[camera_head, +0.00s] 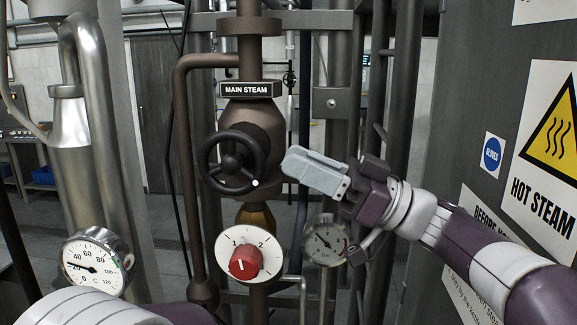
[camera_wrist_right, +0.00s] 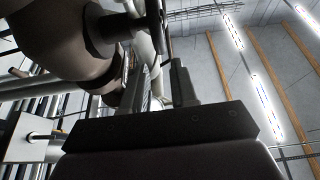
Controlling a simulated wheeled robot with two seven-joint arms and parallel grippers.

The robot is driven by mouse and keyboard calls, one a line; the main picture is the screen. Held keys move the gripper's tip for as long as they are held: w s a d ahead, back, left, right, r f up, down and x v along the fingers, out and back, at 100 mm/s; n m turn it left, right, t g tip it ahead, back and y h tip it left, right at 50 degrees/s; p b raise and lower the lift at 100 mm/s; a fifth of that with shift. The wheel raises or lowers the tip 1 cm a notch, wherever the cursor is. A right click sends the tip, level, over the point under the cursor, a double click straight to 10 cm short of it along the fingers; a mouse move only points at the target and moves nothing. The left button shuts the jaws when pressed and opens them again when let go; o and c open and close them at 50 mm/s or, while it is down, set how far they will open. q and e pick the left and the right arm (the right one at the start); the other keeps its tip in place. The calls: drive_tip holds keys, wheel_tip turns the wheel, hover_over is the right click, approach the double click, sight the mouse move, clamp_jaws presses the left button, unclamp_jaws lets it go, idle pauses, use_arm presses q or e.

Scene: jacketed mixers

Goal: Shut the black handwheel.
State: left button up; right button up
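The black handwheel (camera_head: 232,162) is mounted on the front of a brown valve body (camera_head: 258,117) under a "MAIN STEAM" label (camera_head: 250,89). A small white spot shows on its lower right rim. In the head view my right gripper (camera_head: 290,162) is just right of the wheel, its pale fingers pointing left at it, with no clear contact. In the right wrist view its two fingers (camera_wrist_right: 168,86) stand apart by a narrow gap with nothing held. A dark curved part, probably the wheel's rim, is at the top there. My left gripper is out of view.
A red knob on a white dial (camera_head: 248,252) is below the handwheel. A gauge (camera_head: 327,240) stands right of it, another (camera_head: 95,262) at lower left. Brown pipe (camera_head: 187,170) runs left of the valve. A panel with a hot steam sign (camera_head: 547,140) bounds the right.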

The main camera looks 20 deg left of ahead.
drive_tip(key=b+v, duration=0.1)
drive_tip(key=v, duration=0.6)
drive_tip(key=shift+w+d+r+b, duration=0.15)
drive_tip(key=shift+w+r+b, duration=0.15)
drive_tip(key=shift+b, duration=0.1)
drive_tip(key=shift+f, duration=0.1)
